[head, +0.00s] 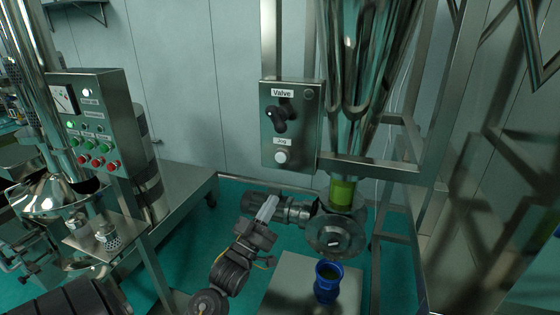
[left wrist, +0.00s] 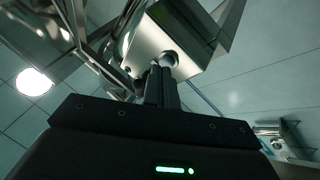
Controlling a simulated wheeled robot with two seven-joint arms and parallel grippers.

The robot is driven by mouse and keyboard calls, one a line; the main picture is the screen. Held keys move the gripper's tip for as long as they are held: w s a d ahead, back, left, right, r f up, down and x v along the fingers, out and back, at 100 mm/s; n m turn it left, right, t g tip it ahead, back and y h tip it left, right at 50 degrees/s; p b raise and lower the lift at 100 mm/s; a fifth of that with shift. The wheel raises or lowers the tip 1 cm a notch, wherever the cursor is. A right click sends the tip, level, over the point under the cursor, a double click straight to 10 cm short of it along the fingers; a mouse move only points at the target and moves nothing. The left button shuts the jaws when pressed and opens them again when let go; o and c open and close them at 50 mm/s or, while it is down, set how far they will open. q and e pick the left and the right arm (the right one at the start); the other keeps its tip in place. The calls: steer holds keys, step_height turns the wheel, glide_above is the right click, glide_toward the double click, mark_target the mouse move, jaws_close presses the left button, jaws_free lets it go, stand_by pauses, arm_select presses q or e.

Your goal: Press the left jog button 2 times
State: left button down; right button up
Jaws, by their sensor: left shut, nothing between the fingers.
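The jog button (head: 281,157) is a round white button low on a steel box (head: 307,130), under a "Jog" label. I read only one jog label. My left gripper (head: 269,206) is shut and empty. In the head view its fingertips point up and show below the box, apart from the button in the picture. In the left wrist view, the shut fingers (left wrist: 160,75) point up towards a metal box (left wrist: 170,30) with a round part (left wrist: 168,58) close to the tips. I cannot tell whether they touch. My right gripper is not in view.
A black valve knob (head: 278,117) sits above the jog button. Below the box are a motor and round housing (head: 336,235), and a blue container (head: 327,282) on a steel stand. A control box (head: 92,115) with green and red buttons stands at left. Steel frame posts are at right.

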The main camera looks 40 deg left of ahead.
mark_target(281, 157)
arm_select(q)
steer(key=s+r+t, duration=0.2)
steer(key=s+r, duration=0.1)
steer(key=r, duration=0.4)
steer(key=shift+s+d+r+h, duration=0.25)
steer(key=shift+s+r+h, duration=0.1)
steer(key=shift+s+h, duration=0.05)
steer(key=shift+w, duration=0.1)
steer(key=w+a+b, duration=0.1)
steer(key=w+a, duration=0.2)
steer(key=w, duration=0.5)
steer(key=shift+b, duration=0.35)
stand_by(1.1)
steer(key=shift+w, duration=0.3)
steer(key=shift+w+a, duration=0.1)
steer(key=shift+w, duration=0.1)
